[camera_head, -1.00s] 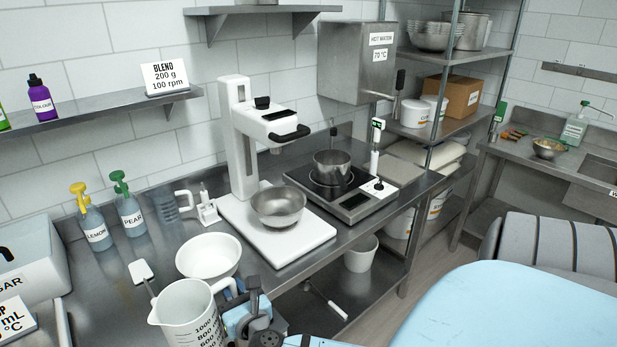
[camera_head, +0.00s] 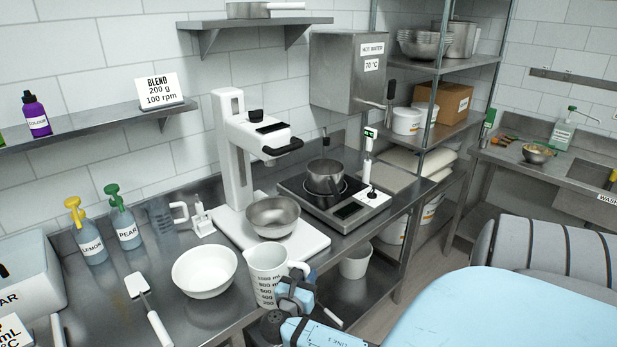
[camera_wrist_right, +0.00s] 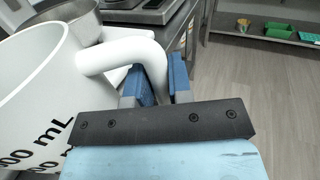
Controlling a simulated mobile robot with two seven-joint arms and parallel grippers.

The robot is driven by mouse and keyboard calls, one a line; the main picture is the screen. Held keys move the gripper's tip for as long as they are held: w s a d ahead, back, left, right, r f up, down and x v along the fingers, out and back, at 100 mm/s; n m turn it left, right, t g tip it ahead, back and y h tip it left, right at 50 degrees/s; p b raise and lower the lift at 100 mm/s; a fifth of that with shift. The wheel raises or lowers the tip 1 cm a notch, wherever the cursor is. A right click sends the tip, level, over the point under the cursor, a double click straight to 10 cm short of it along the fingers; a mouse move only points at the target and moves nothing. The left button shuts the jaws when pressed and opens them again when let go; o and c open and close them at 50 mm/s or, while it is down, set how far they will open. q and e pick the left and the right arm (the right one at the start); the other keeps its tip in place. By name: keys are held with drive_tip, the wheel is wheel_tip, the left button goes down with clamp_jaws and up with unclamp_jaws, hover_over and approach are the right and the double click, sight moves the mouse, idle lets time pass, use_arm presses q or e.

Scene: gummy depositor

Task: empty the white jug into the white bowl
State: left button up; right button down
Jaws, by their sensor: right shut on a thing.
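The white jug (camera_head: 267,277) with black volume marks is upright at the front edge of the steel bench, just right of the white bowl (camera_head: 205,272). My right gripper (camera_head: 297,290) is shut on the jug's handle at its right side. In the right wrist view the blue-padded fingers (camera_wrist_right: 160,82) close around the white handle (camera_wrist_right: 125,52), with the jug body at left. I cannot tell whether the jug touches the bench or what is inside it. The bowl stands on the bench and looks empty. My left gripper is not in view.
A white spatula (camera_head: 147,305) lies left of the bowl. Behind the jug stands a white mixer (camera_head: 240,165) with a steel bowl (camera_head: 273,216) on its base. A hot plate with a pot (camera_head: 325,176) is further right. Lemon (camera_head: 87,235) and pear bottles stand at the back left.

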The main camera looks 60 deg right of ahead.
sight(299, 267)
drive_tip(key=shift+w+a+r+n+p, duration=0.15)
drive_tip(key=shift+w+r+n+p, duration=0.25)
drive_tip(key=shift+r, duration=0.2)
drive_tip(key=shift+w+a+r+n+p, duration=0.1)
drive_tip(key=shift+w+r+n+p, duration=0.15)
drive_tip(key=shift+r+n, duration=0.25)
drive_tip(key=shift+w+a+r, duration=0.1)
drive_tip(key=shift+w+r, duration=0.2)
drive_tip(key=shift+r, duration=0.1)
drive_tip(key=shift+f, duration=0.1)
